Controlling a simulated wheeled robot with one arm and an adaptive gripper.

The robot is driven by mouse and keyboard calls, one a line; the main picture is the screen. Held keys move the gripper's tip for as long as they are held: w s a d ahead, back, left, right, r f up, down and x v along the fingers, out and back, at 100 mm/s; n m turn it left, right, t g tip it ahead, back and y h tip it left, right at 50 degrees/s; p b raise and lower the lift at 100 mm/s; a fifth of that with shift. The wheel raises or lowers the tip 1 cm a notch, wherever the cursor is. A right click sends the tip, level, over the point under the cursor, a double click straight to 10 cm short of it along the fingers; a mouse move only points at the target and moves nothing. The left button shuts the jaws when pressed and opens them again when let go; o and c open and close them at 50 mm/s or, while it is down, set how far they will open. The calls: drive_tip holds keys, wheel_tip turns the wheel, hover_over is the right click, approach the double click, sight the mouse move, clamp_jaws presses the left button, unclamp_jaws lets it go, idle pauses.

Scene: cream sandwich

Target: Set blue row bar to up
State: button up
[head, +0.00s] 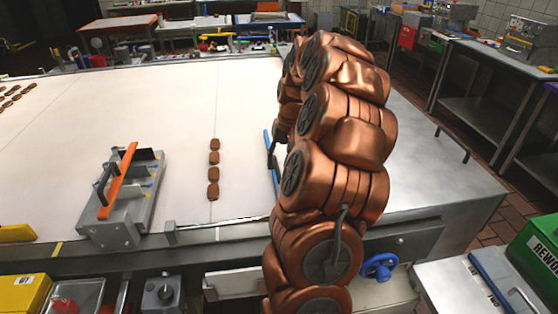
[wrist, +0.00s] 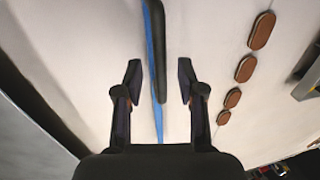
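The blue row bar (head: 267,141) is a thin blue strip lying on the pale belt, partly hidden behind my copper arm in the head view. In the wrist view the blue bar (wrist: 157,118) runs lengthwise between my fingers, with a black handle (wrist: 158,60) along it. My gripper (wrist: 158,78) is open, one finger on each side of the handle, with gaps on both sides. In the head view my gripper (head: 280,134) is a dark shape by the bar, mostly covered by the arm. Its height above the handle is hard to tell.
A row of several brown biscuits (head: 213,158) lies on the belt (head: 180,105) left of the bar. Further left stands a grey fixture (head: 120,225) with an orange bar (head: 119,180). A blue handwheel (head: 378,267) sits on the front, beside my arm.

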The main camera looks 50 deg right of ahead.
drive_tip(key=shift+f, duration=0.35)
clamp_jaws()
idle(0.6)
